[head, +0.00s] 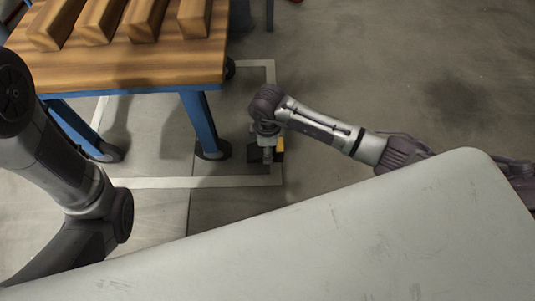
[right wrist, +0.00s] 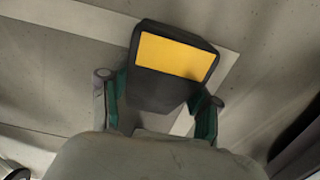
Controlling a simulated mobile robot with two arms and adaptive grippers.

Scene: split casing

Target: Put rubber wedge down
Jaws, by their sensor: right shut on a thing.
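The rubber wedge is a black block with a yellow panel. In the right wrist view the wedge (right wrist: 176,55) sits between the two green fingers of my right gripper (right wrist: 158,93), which is shut on it. In the head view my right gripper (head: 267,153) points down near the floor beside the workbench leg, and the wedge (head: 280,144) shows only partly past it. I cannot tell whether the wedge touches the floor. My left arm comes in at the left of the head view, but its gripper is not visible.
A wooden-topped workbench (head: 130,65) with blue legs (head: 199,122) stands at the upper left, with several wooden blocks (head: 100,20) on it. White tape lines (head: 200,182) mark the concrete floor. The floor to the upper right (head: 400,70) is clear.

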